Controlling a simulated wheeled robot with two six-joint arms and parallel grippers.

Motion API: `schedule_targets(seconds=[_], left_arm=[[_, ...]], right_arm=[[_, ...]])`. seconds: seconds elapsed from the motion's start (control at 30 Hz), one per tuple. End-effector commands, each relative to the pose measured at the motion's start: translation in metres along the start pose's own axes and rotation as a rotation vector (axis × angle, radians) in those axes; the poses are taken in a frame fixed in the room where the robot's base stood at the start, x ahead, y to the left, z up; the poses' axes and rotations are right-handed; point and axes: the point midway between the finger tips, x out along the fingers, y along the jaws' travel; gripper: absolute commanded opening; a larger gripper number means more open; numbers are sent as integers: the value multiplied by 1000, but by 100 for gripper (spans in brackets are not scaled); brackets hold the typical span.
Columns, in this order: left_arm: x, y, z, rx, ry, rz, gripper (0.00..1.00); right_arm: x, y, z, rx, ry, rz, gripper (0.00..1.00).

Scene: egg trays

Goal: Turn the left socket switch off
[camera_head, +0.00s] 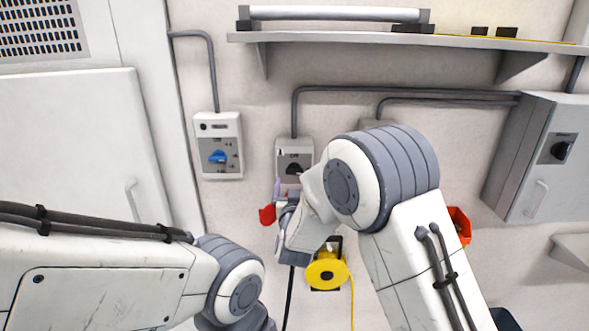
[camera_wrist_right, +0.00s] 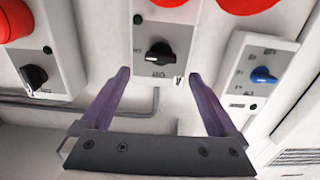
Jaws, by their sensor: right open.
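My right gripper (camera_wrist_right: 158,77) is open and empty, its purple fingers pointing at the middle grey switch box (camera_wrist_right: 135,35). In the right wrist view, that box's black rotary knob (camera_wrist_right: 160,53) lies between the fingertips, its handle roughly horizontal; no contact is visible. In the head view this box (camera_head: 294,145) and its knob (camera_head: 292,169) are just above my right gripper (camera_head: 282,189), which is partly hidden by my wrist. A box with a blue knob (camera_head: 218,157) is further left. A third box (camera_wrist_right: 38,50) has a tilted black knob (camera_wrist_right: 34,77). My left gripper is out of view.
A red part (camera_head: 267,215) is close beside my right gripper. A yellow reel (camera_head: 327,271) hangs below. A shelf (camera_head: 350,38) runs above, a grey cabinet (camera_head: 540,150) stands right, and a white door (camera_head: 80,150) is left. Bare wall separates the left and middle boxes.

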Motion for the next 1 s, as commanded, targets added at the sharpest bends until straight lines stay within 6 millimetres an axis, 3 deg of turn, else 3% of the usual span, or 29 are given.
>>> schedule_targets(seconds=[0.1, 0.3, 0.7, 0.73, 0.77, 0.93, 1.0], left_arm=[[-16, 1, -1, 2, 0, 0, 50], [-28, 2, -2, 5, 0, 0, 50], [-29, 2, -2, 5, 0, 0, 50], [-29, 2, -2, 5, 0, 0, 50], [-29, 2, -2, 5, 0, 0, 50], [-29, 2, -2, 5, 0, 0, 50], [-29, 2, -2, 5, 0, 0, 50]], right_arm=[[24, 1, -4, 0, -2, 2, 95], [50, 0, -2, 0, -1, 0, 95], [58, 0, 0, 0, -1, -2, 95], [58, 0, 0, 0, -1, -2, 91], [58, 0, 0, 0, -1, -2, 80], [58, 0, 0, 0, -1, -2, 15], [58, 0, 0, 0, -1, -2, 9]])
